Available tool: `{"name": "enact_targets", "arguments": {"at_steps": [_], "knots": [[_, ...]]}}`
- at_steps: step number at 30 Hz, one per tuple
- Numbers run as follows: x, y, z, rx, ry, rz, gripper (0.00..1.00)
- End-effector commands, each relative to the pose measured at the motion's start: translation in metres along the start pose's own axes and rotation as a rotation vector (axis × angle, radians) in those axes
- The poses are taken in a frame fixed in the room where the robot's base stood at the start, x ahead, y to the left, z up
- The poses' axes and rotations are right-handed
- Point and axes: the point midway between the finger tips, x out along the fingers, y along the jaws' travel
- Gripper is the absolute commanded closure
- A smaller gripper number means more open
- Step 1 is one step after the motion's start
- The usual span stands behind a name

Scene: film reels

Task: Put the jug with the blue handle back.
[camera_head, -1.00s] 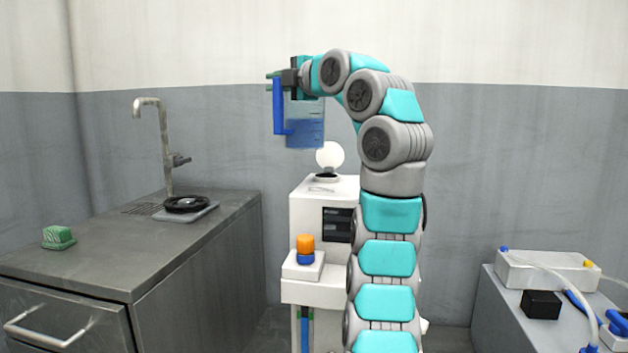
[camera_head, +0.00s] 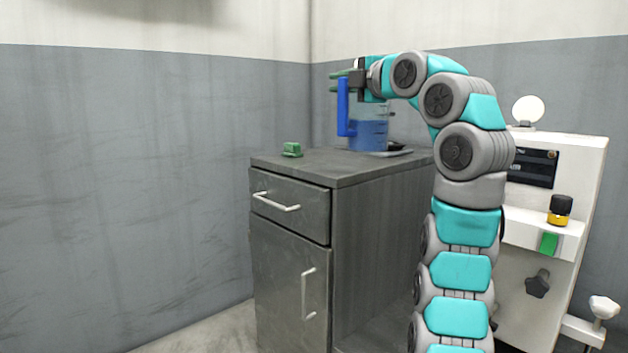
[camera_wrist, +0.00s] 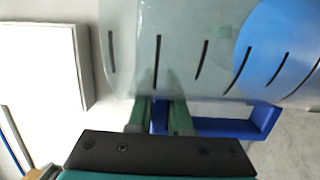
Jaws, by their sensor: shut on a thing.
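The jug (camera_head: 369,130) is clear, with a blue handle and blue liquid in it. In the head view it hangs upright from my gripper (camera_head: 336,82), in front of the far part of the grey cabinet as seen from here. My gripper is shut on the blue handle (camera_head: 343,108). In the wrist view the green fingers (camera_wrist: 160,115) are at the blue handle (camera_wrist: 235,122), and the jug's clear wall with dark marks (camera_wrist: 195,50) fills the top. Whether the jug's base is over the cabinet top or in front of it I cannot tell.
The grey cabinet (camera_head: 342,166) has a drawer and a door. A green sponge-like block (camera_head: 292,150) sits on its top. A dark round item (camera_head: 396,147) is partly hidden behind the jug. A white machine (camera_head: 555,170) stands at the right. Open floor lies at lower left.

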Motion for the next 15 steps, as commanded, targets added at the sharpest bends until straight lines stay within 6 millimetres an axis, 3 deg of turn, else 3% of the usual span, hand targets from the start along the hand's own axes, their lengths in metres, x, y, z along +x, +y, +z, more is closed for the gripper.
{"name": "enact_targets", "arguments": {"at_steps": [5,15], "knots": [[0.006,-0.004,-0.003,-0.001,0.008,0.002,1.0],[0.06,-0.011,0.018,0.003,0.01,0.001,1.0]]}}
